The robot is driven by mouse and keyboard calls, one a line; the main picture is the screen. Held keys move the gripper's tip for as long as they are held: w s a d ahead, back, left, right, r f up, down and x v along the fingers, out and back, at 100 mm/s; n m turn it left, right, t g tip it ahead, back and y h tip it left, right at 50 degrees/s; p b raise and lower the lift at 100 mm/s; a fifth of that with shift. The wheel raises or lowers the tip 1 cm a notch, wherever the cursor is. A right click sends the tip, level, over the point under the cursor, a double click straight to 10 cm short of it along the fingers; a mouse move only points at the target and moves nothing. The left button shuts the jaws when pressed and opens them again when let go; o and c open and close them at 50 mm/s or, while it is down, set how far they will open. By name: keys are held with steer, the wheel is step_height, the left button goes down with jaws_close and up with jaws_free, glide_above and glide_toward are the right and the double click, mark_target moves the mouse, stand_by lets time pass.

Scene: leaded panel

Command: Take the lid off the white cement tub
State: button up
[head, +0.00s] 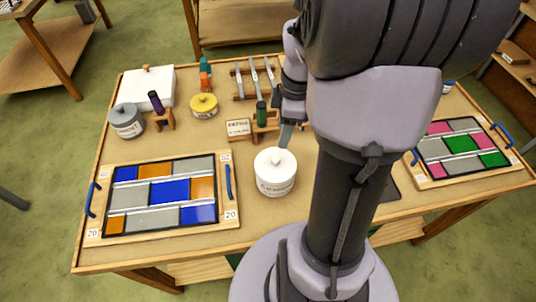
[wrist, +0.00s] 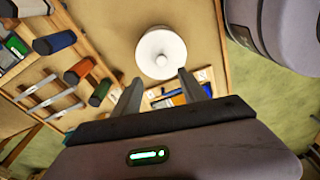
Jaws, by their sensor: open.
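The white cement tub (head: 274,180) stands upright on the table, right of the left leaded panel. Its white lid (head: 275,161) with a round knob is on top. In the wrist view the lid (wrist: 160,53) is seen from above, with its knob (wrist: 161,60) near the middle. My gripper (wrist: 155,88) is open and empty. Its fingertips lie just below the lid in that picture, apart from the knob. In the head view my arm hides most of the gripper; one finger (head: 287,134) shows behind the tub.
A leaded panel (head: 119,223) with blue handles lies at left, another (head: 423,160) at right. A grey tub (head: 126,122), a yellow tin (head: 204,106) and a tool rack (head: 243,92) stand behind. Bare table surrounds the white tub's front.

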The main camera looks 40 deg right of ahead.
mark_target(276, 158)
steer(key=f+b, duration=0.1)
steer(key=f, duration=0.2)
steer(key=a+f+b, duration=0.1)
steer(key=f, duration=0.3)
steer(key=w+f+b, duration=0.1)
steer(key=f+b, duration=0.1)
steer(key=f, duration=0.2)
steer(key=shift+a+f, duration=0.1)
steer(key=shift+a, duration=0.1)
steer(key=shift+s, duration=0.1)
steer(key=shift+c, duration=0.4)
jaws_close()
